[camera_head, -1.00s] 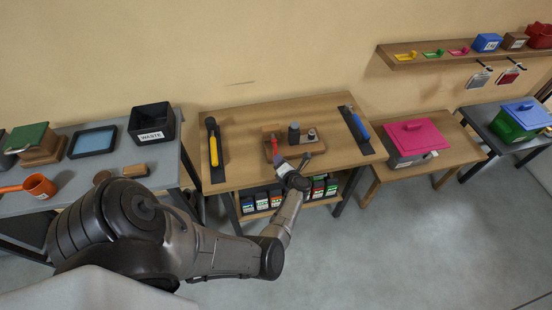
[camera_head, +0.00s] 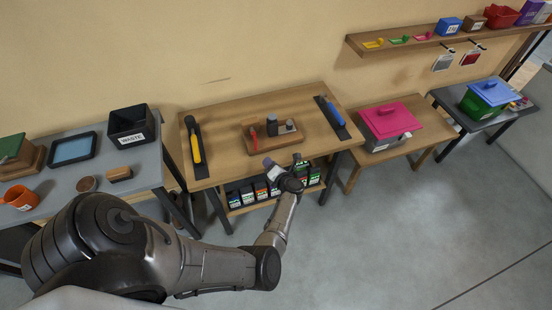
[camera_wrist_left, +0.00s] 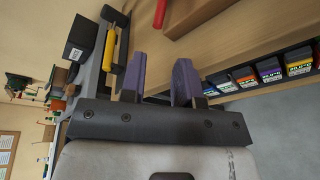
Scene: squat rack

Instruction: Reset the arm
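My left gripper (camera_head: 284,162) is open, its two fingers spread and nothing between them. It is off the front edge of the middle wooden table (camera_head: 222,110), in front of a wooden holder (camera_head: 262,147), apart from it. In the left wrist view, my left gripper (camera_wrist_left: 160,66) shows two purple fingers with a clear gap. A red-handled item (camera_head: 254,139) stands at the left of the holder; a red item (camera_wrist_left: 160,14) also shows in the wrist view. My right gripper is not in view.
Yellow (camera_head: 196,148) and blue (camera_head: 333,111) handled tools lie on dark strips at the table's sides. Several labelled boxes (camera_head: 247,195) sit on the shelf below, near my gripper. A black waste bin (camera_head: 132,126) stands left. Open floor lies to the right.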

